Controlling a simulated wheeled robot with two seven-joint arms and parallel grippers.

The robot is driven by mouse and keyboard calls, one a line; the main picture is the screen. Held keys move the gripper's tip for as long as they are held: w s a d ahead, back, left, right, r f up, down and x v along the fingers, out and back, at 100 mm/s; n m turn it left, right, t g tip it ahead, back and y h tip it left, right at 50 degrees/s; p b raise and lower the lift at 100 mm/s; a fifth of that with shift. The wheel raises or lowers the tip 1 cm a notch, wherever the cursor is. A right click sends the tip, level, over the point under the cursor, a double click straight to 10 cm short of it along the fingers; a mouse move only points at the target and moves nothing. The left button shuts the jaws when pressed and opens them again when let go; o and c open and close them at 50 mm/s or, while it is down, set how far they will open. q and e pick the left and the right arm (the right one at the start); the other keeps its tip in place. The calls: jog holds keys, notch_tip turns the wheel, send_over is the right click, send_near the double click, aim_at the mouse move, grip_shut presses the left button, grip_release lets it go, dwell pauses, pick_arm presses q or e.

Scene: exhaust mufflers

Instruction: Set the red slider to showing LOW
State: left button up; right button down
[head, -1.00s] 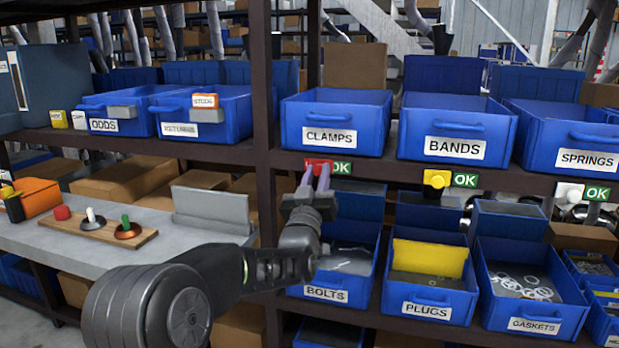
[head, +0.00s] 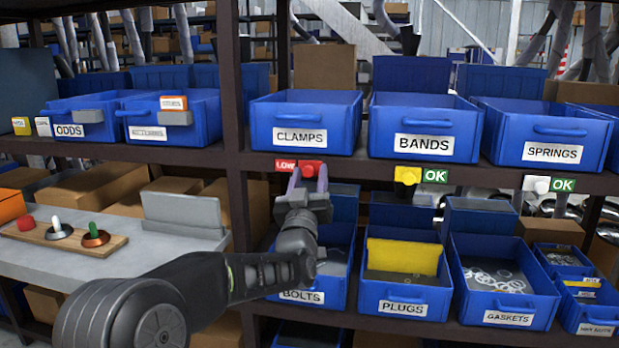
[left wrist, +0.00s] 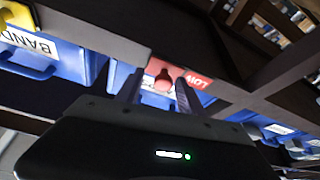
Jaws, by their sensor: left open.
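The red slider (head: 311,168) sits on the shelf edge below the CLAMPS bin (head: 305,122). A red LOW label (head: 285,166) shows to its left, and no green OK label shows beside it. In the left wrist view the red slider (left wrist: 166,76) lies between my finger tips, with the LOW label (left wrist: 197,79) beside it. My left gripper (head: 308,180) is open, with its two fingers pointing up just below and around the slider; I cannot tell whether they touch it. My right gripper is not in view.
A yellow slider (head: 407,175) and a white slider (head: 536,184) on the same edge each show a green OK label. Below hang open bins such as BOLTS (head: 302,297) and PLUGS (head: 402,308). A grey bench (head: 120,262) stands at left.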

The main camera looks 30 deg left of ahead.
pick_arm(q)
jog(key=shift+s, duration=0.1)
jog(key=v, duration=0.7)
jog(key=shift+s+d+f, duration=0.15)
jog(key=shift+s+f, duration=0.05)
jog(key=shift+s, duration=0.1)
